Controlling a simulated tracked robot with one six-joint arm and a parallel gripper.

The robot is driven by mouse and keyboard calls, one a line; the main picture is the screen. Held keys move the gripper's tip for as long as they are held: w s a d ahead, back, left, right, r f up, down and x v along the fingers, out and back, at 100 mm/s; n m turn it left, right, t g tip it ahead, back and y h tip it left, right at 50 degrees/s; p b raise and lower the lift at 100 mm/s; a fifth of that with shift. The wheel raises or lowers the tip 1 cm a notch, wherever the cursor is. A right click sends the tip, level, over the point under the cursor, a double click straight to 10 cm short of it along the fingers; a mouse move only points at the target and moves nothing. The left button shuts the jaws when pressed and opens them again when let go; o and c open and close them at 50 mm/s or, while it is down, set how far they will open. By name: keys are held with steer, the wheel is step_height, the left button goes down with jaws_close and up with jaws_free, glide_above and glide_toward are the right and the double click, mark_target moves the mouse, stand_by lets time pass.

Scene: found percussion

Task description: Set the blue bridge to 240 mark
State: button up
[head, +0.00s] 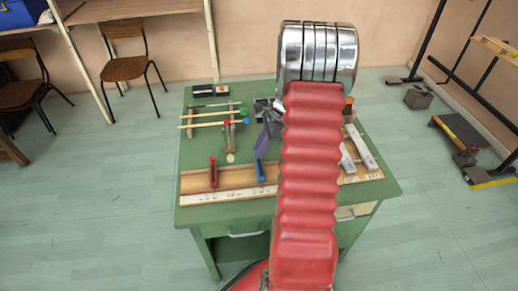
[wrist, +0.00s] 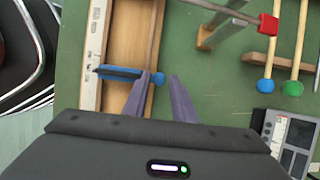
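The blue bridge (head: 260,171) stands across the long wooden box (head: 236,178) along the table's front, right of the red bridge (head: 213,172). In the wrist view the blue bridge (wrist: 122,73) is a dark-topped bar ending in a round blue knob. My gripper (wrist: 160,76) has its two purple fingers apart, with the knob between or just below their tips; a gap shows on the right side. In the head view my gripper (head: 263,143) is just behind the blue bridge. The pale scale strip (head: 228,196) runs along the box's front; its marks are too small to read.
Sticks with coloured heads (head: 210,122) lie on a wooden rack on the left. A grey device (wrist: 288,137) with a screen is close to my gripper's right. Pale metal bars (head: 360,147) lie on the right. Bare green table (head: 195,150) shows behind the box.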

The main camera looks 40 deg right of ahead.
steer(key=shift+c, duration=0.5)
jaws_close()
steer(key=shift+d, duration=0.1)
steer(key=shift+r, duration=0.1)
